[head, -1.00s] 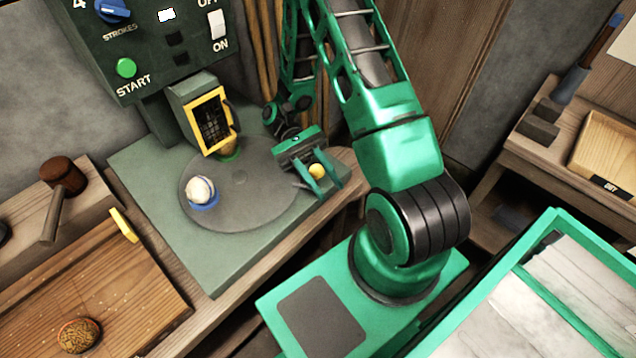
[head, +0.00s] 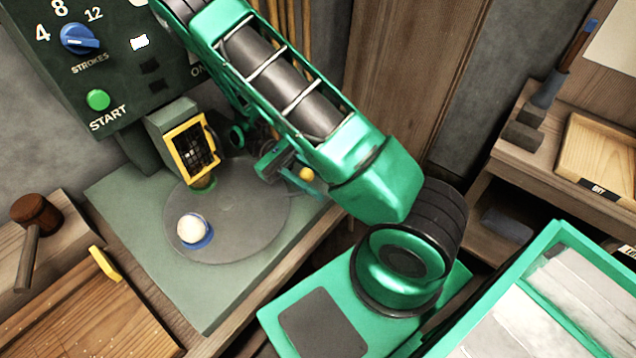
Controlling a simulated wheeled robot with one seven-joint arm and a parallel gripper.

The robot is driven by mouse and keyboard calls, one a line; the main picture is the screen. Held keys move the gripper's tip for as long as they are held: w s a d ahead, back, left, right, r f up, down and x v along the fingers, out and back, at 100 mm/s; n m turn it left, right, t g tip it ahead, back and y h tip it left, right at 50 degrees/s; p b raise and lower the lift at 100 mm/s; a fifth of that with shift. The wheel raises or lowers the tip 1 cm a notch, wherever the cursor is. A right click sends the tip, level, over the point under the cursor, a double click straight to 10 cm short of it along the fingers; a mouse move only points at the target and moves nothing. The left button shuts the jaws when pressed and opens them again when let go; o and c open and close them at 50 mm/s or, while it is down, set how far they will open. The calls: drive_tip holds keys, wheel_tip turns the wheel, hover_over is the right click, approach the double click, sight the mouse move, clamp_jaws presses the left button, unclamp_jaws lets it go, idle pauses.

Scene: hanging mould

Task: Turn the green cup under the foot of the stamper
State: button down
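The green cup (head: 205,184) sits at the back left of the grey turntable (head: 250,205), close below the yellow-framed guard (head: 191,147) of the stamping machine. Only a small part of the cup shows. The stamper's foot is hidden. A blue cup (head: 206,242) holding a whitish ball (head: 191,229) stands at the front left of the turntable. A yellow knob (head: 306,174) shows at its right edge. My gripper (head: 301,178) is at this knob, partly behind my arm. Whether its fingers are closed on the knob is not clear.
The machine's panel has a green start button (head: 97,99) and a blue strokes dial (head: 80,38). A mallet (head: 34,220) and a wooden board (head: 85,315) lie at left. A shelf with a wooden tray (head: 600,150) stands at right.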

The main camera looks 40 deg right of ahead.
drive_tip(key=shift+w+d+f, duration=0.15)
drive_tip(key=shift+w, duration=0.1)
drive_tip(key=shift+d, duration=0.1)
idle(0.4)
drive_tip(key=c, duration=1.4)
unclamp_jaws()
